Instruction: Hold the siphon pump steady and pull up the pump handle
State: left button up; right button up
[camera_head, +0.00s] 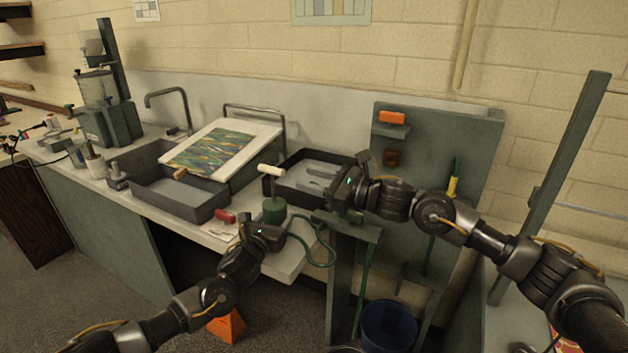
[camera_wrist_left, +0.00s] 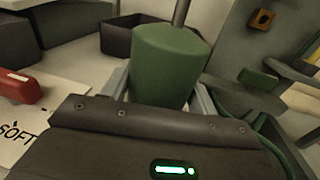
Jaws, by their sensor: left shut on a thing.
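The siphon pump has a green cylindrical body (camera_head: 274,210) with a thin rod rising to a cream T-shaped pump handle (camera_head: 271,171). It stands upright near the counter's front edge. My left gripper (camera_head: 268,222) is shut on the pump body, low on its sides. In the left wrist view the green body (camera_wrist_left: 168,65) sits between the two grey fingers, with the dark rod (camera_wrist_left: 181,12) above; the handle is out of that view. My right gripper (camera_head: 317,180) is to the right of the handle, over the black tray, pointing left. Its fingers look apart and empty.
A black tray (camera_head: 291,158) lies behind the pump, another tray (camera_head: 205,212) to the left. A marbled sheet lies on a sloping board (camera_head: 258,133). A red object (camera_head: 226,217) lies left of the pump. A green hose (camera_head: 325,247) loops right. A blue bucket (camera_head: 388,325) stands below.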

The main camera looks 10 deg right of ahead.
dwell(0.4)
pick_arm(q)
jog(key=o, duration=1.2)
jog(key=shift+c, duration=0.2)
jog(key=shift+s, duration=0.1)
